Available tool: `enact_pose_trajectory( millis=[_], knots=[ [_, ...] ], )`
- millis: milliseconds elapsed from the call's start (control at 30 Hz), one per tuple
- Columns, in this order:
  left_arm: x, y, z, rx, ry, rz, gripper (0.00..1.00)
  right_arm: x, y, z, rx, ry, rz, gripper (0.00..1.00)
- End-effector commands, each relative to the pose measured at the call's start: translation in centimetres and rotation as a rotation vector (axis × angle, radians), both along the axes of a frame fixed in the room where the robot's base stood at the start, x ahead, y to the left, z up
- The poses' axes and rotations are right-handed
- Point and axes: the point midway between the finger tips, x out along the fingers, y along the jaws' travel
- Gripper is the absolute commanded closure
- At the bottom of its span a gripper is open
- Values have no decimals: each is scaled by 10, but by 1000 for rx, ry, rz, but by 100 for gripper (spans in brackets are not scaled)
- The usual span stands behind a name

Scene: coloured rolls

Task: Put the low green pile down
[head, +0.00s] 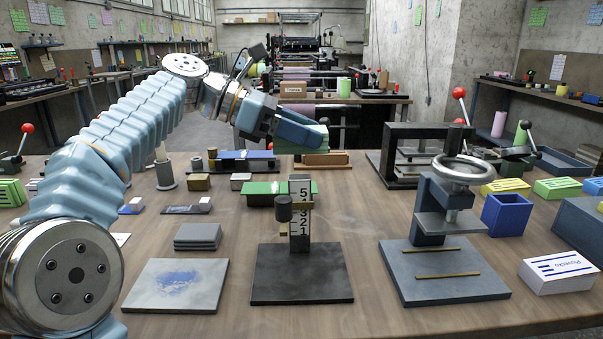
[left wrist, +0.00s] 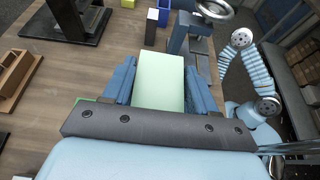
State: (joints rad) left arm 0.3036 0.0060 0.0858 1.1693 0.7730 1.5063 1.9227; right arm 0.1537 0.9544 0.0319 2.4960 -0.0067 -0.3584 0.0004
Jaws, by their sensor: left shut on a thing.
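My left gripper (head: 290,130) is raised above the far part of the table. It is shut on the low green pile, whose pale green top (left wrist: 161,80) shows between the two fingers in the left wrist view. In the head view the green pile (head: 318,130) is mostly hidden behind the fingers; only green edges show. It appears held up off the table, but I cannot tell how high. My right gripper is in neither view.
A numbered height gauge (head: 300,215) on a dark plate stands at front centre, with a flat green thing (head: 262,188) behind it. A press with a handwheel (head: 440,210), a blue box (head: 507,214) and a grey plate (head: 175,286) are nearby. A brown wooden tray (head: 322,160) is at the back.

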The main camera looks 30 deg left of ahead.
Motion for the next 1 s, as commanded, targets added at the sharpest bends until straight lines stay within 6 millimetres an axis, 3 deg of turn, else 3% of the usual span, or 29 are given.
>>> enact_pose_trajectory(
  millis=[533,1000],
  knots=[
    [-3,0,-82,-3,4,6,76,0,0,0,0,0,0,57],
    [-5,0,-126,-3,5,9,76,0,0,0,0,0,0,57]
  ],
)
